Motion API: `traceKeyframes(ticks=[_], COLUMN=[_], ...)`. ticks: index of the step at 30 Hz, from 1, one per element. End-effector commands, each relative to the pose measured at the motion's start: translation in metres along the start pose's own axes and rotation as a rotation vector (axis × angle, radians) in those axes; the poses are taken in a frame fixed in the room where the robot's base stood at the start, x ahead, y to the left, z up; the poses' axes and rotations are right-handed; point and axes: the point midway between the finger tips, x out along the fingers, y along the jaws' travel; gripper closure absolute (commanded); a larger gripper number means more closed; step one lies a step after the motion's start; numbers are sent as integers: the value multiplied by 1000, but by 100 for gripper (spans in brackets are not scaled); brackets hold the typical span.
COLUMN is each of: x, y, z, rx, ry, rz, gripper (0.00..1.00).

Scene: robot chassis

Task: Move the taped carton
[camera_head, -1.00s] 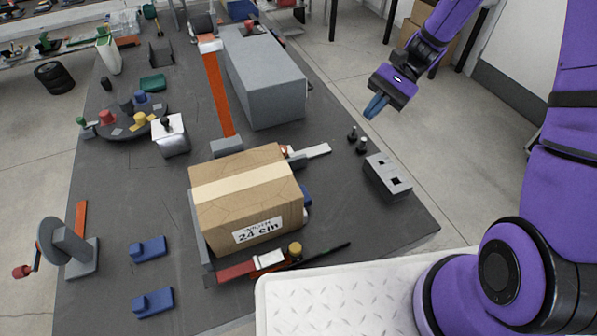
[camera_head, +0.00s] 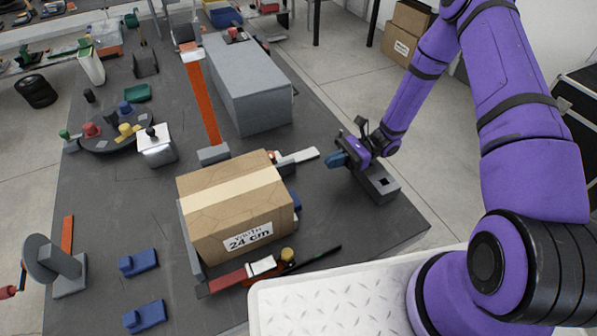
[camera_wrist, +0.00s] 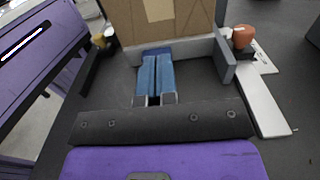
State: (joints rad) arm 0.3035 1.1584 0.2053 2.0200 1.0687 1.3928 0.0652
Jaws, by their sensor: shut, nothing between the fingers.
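The taped carton (camera_head: 236,205) is a brown box with a pale tape strip across its top and a white "WIDTH 24 cm" label on its front. It sits on the dark table among low grey and blue fixture pieces. My gripper (camera_head: 334,160) is to the right of the carton, apart from it, above the table near the grey block with square holes. In the wrist view the blue fingers (camera_wrist: 155,78) are together, with nothing between them, pointing toward the carton's side (camera_wrist: 160,20). Low grey plates stand in front of the carton's base there.
A grey block with square holes (camera_head: 378,186) lies under my wrist. A white-handled tool (camera_head: 297,157) lies right of the carton. A red clamp (camera_head: 228,278) is along its front. A long grey box (camera_head: 249,88) stands behind.

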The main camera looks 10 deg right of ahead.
Motion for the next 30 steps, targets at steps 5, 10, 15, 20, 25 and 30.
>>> traceKeyframes(ticks=[5, 10, 15, 20, 25, 30], x=[20, 52, 83, 110, 129, 137], y=[1, 1, 0, 1, 0, 0], z=[0, 0, 0, 0, 0, 0], rx=[1, 2, 1, 1, 0, 0], ry=[-1, 0, 0, -1, 1, 2], rz=[3, 4, 3, 4, 2, 1], gripper=[100, 100, 100, 100, 100, 100])
